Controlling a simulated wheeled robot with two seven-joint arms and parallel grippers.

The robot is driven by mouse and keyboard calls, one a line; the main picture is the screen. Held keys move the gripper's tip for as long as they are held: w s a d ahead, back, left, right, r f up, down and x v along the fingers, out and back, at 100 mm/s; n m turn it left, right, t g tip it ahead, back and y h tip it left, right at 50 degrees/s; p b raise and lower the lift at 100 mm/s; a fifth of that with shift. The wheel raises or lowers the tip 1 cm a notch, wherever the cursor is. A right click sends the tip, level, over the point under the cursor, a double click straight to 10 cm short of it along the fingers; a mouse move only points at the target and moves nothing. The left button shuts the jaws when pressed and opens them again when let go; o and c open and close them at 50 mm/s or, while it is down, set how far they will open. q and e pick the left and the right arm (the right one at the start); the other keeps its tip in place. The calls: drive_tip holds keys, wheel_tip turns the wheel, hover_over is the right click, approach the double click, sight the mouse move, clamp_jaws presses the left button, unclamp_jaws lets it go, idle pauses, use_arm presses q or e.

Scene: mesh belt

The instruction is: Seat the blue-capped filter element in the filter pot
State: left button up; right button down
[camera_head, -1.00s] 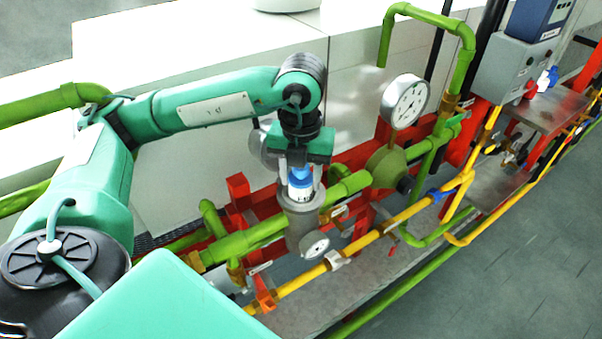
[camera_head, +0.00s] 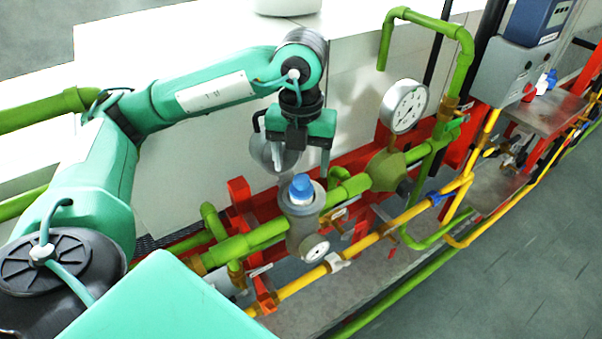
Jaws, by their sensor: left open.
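The filter element with its blue cap (camera_head: 301,187) stands upright in the mouth of the grey filter pot (camera_head: 304,222). The blue cap and a light band under it show above the pot rim; the lower part is hidden inside the pot. My left gripper (camera_head: 287,160) is open and empty, above and slightly behind the blue cap, apart from it. Its fingers are partly lost against the pale round part behind. My right gripper is not in view.
A small gauge (camera_head: 314,248) sits on the pot's front. Green pipe (camera_head: 253,239) and yellow pipe (camera_head: 304,279) run beside it. A larger gauge (camera_head: 404,106) stands to the right, and a red frame (camera_head: 240,193) lies behind. Open floor is at lower right.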

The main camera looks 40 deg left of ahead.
use_arm(q)
wheel_tip(320, 180, up, 8)
drive_tip(key=shift+r, duration=0.15)
idle(0.7)
